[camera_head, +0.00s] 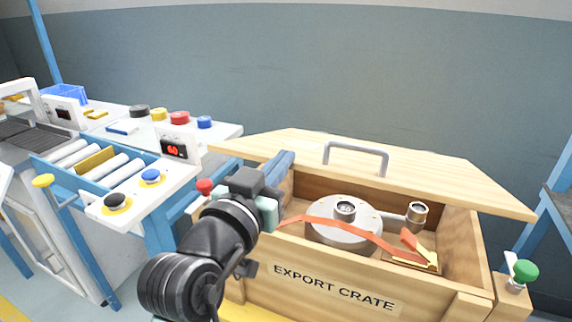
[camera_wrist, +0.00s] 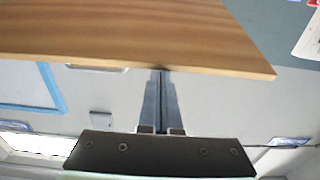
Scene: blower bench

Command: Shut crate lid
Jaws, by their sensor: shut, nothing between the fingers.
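The open-topped wooden export crate (camera_head: 435,285) stands at the right in the head view. Its wooden lid (camera_head: 430,172), with a grey bar handle (camera_head: 357,150), is slanted above the opening, partly open. The lid's board (camera_wrist: 130,32) fills the top of the wrist view. My gripper (camera_head: 288,158) is shut and empty at the left part of the lid's front edge. In the wrist view its fingertips (camera_wrist: 160,74) reach the board's edge; I cannot tell whether they touch. A round metal blower (camera_head: 345,225) with an orange strap (camera_head: 322,222) lies inside the crate.
A green knob (camera_head: 525,271) stands beside the crate's right end, and a red knob (camera_head: 205,186) near its left. A roller bench (camera_head: 110,165) with several coloured buttons is at the left. A blue frame (camera_head: 558,215) stands at the far right.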

